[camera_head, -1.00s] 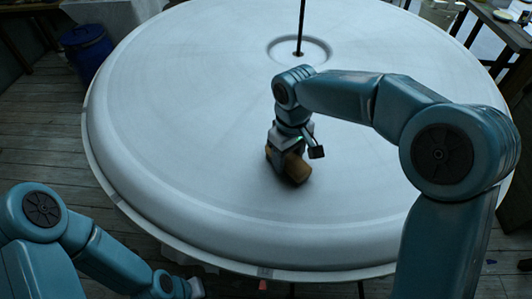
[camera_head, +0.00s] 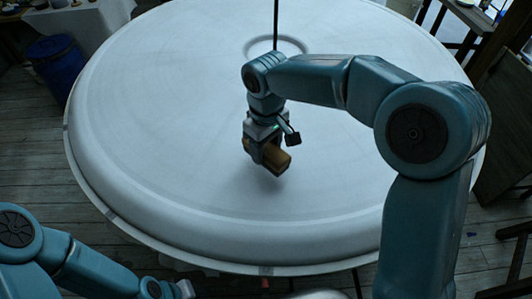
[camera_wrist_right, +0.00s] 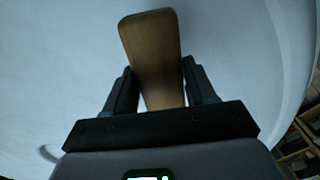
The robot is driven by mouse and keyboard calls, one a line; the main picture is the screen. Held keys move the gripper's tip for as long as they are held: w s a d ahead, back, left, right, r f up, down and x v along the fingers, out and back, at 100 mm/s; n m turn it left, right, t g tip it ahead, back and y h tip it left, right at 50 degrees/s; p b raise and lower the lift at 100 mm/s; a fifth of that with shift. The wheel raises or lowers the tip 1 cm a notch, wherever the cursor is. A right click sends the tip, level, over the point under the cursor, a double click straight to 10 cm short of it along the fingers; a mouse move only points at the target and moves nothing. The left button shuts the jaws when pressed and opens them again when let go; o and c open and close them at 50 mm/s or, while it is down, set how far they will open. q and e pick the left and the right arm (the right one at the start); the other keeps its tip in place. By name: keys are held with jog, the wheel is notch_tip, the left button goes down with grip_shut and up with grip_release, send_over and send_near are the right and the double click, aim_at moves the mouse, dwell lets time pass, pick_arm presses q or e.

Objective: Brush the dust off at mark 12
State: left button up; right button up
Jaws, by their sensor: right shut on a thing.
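My right gripper (camera_head: 262,148) is shut on a wooden block-like brush (camera_head: 276,157), held over the near middle of the big white plaster disc (camera_head: 150,120). A soft shadow lies below the brush, and a gap seems to show between it and the surface. In the right wrist view the brush (camera_wrist_right: 152,50) sits between both fingers (camera_wrist_right: 158,88) and sticks out beyond them. Its underside is hidden. A small tag (camera_head: 265,270) is on the disc's near rim; no number is legible. My left arm is at the lower left, its gripper end (camera_head: 182,289) partly cut off.
A thin dark pole (camera_head: 276,25) rises from the ringed centre of the disc, behind my right arm. A blue bin (camera_head: 58,65) stands on the plank floor at the left. Dark wooden furniture (camera_head: 505,120) stands at the right. The disc's left side is clear.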

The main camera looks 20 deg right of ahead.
notch_tip(320, 180, up, 3)
jog(key=shift+s+d+p, duration=0.15)
jog(key=shift+p, duration=0.7)
jog(key=shift+r, duration=0.25)
